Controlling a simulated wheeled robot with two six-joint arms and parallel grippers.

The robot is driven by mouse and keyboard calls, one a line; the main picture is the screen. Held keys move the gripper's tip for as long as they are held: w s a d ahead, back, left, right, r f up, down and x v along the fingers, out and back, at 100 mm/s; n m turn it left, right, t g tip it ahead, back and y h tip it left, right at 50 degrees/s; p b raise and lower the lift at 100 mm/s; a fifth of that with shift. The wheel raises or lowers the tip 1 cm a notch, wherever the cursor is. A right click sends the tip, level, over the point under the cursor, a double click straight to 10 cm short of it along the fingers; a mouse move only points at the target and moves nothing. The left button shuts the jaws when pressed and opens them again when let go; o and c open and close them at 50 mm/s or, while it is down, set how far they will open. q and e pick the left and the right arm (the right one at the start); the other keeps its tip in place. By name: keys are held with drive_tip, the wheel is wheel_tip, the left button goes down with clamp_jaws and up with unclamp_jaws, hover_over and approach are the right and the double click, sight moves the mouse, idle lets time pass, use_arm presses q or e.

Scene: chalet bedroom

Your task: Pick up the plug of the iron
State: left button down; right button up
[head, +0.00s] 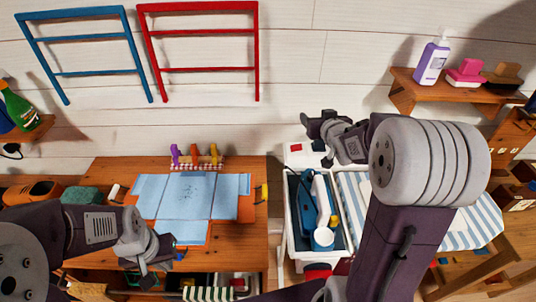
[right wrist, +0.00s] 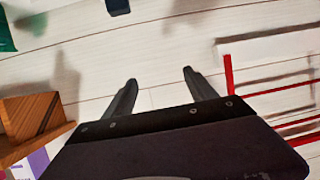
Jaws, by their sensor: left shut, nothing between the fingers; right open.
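A blue and white appliance (head: 311,203), which may be the iron, lies in a white-rimmed bin right of the table. I cannot make out its plug for certain. My right gripper (head: 309,123) is raised in front of the wall, above and behind the bin. In the right wrist view its two fingers (right wrist: 160,78) are apart with only wall between them. My left gripper (head: 150,278) is low at the front edge of the wooden table, shut and empty, and far from the bin. My right arm covers part of the area right of the bin.
The table (head: 252,172) carries blue sheets (head: 190,195) and small coloured pegs. A blue-and-white striped cloth (head: 478,232) lies to the right. Blue and red frames hang on the wall. A shelf (head: 402,92) holds a purple bottle (head: 432,62). Wall space beside my right gripper is free.

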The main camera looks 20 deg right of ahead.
drive_tip(key=s+d+f+m+h+b, duration=0.1)
drive_tip(key=d+f+b, duration=0.1)
drive_tip(key=d+f, duration=0.3)
drive_tip(key=b, duration=0.2)
approach(322, 141)
drive_tip(key=w+r, duration=0.2)
drive_tip(key=f, duration=0.1)
drive_tip(key=shift+g, duration=0.3)
drive_tip(key=x, duration=0.4)
drive_tip(key=f+x, duration=0.1)
drive_tip(key=x, duration=0.1)
drive_tip(key=shift+f, duration=0.15)
drive_tip(key=shift+w+a+r+p, duration=0.15)
drive_tip(key=shift+w+r+p, duration=0.15)
drive_tip(key=shift+w, duration=0.4)
drive_tip(key=shift+w+d+f, duration=0.25)
drive_tip(key=shift+w+d, duration=0.05)
drive_tip(key=shift+w+f, duration=0.1)
drive_tip(key=c, duration=0.3)
drive_tip(key=shift+r, duration=0.2)
clamp_jaws()
use_arm(q)
drive_tip(key=f, duration=0.4)
drive_tip(key=shift+s+d+f, duration=0.1)
drive_tip(key=shift+d+f, duration=0.05)
drive_tip(key=shift+d, duration=0.05)
